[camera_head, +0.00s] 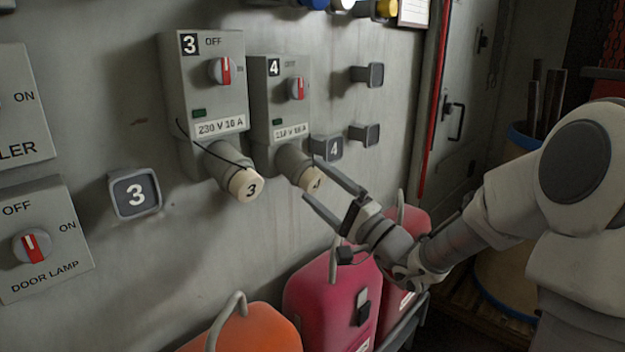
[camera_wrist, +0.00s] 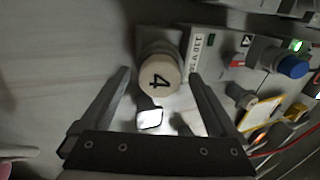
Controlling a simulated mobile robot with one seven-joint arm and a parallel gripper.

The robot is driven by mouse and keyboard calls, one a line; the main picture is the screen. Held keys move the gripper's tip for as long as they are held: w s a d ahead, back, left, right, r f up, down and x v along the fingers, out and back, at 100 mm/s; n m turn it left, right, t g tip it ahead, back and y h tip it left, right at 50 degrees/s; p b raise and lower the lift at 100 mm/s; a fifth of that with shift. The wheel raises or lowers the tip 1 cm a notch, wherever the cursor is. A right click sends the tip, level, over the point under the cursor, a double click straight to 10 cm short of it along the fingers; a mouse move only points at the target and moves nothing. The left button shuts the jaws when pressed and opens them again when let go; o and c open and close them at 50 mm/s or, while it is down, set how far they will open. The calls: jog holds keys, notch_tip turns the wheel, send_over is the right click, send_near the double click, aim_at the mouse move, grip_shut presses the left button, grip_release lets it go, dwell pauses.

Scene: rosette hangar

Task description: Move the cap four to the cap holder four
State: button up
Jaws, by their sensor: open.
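Cap four (camera_head: 312,179) is a round cream cap marked 4 on the socket under switch box 4 (camera_head: 280,100). In the wrist view the cap (camera_wrist: 160,76) faces me, with its number turned sideways. My gripper (camera_head: 310,178) is open and empty, its fingers close to the cap.
Cap three (camera_head: 246,185) is on the socket of box 3 (camera_head: 207,90), close on the left, with a dark cord. Holder three (camera_head: 134,193) is further left. Red canisters (camera_head: 335,300) and an orange one (camera_head: 245,330) stand below.

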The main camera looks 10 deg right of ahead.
jog(key=shift+c, duration=0.3)
grip_shut()
dwell(0.4)
jog(key=shift+f, duration=0.1)
jog(key=shift+b+v, duration=0.85)
jog(key=shift+v, duration=2.1)
